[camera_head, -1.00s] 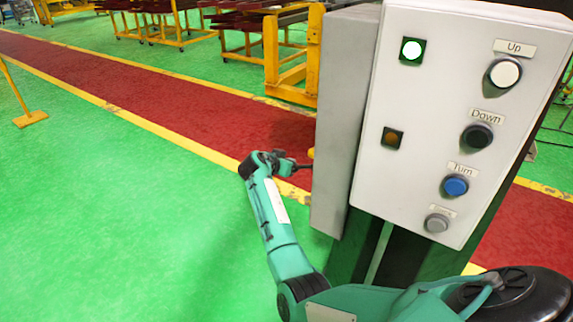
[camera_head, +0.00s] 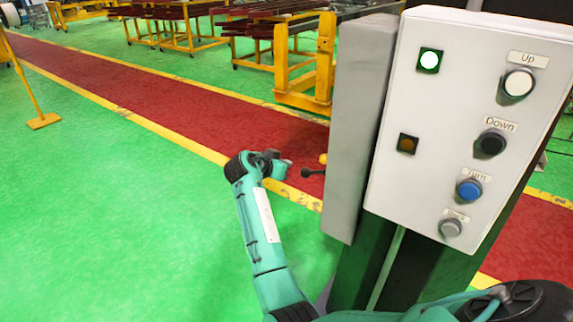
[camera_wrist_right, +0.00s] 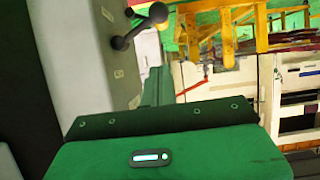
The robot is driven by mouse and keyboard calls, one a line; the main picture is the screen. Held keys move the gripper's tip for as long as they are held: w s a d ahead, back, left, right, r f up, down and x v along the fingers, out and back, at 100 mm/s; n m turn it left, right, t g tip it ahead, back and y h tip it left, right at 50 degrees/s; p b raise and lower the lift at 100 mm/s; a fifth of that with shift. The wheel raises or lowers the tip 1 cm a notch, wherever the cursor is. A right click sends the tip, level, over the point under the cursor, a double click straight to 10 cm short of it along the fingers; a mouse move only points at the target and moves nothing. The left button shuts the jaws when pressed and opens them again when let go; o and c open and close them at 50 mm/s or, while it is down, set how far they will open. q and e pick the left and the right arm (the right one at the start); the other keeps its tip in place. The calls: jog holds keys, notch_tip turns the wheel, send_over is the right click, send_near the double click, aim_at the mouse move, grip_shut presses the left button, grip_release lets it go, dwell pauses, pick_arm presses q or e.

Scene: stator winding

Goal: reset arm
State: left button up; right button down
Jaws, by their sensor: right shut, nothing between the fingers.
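A white control box (camera_head: 470,130) stands at the right in the head view, with Up (camera_head: 518,83), Down (camera_head: 491,143) and blue Turn (camera_head: 469,190) buttons. Its green-framed lamp (camera_head: 429,61) is lit; the orange lamp (camera_head: 407,144) looks dim. My teal right arm rises from the bottom. Its small gripper (camera_head: 282,166) is shut and empty, left of the box and apart from the dark-knobbed lever (camera_head: 309,173) on the box's side. The lever (camera_wrist_right: 138,27) also shows in the right wrist view, above a dark green block. My left gripper is out of view.
Yellow racks (camera_head: 302,85) with dark red stock stand at the back. A red walkway (camera_head: 190,105) with yellow borders crosses the green floor. A yellow post (camera_head: 43,121) stands at the left. The floor (camera_head: 120,230) left of my arm is clear.

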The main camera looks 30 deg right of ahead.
dwell(0.3)
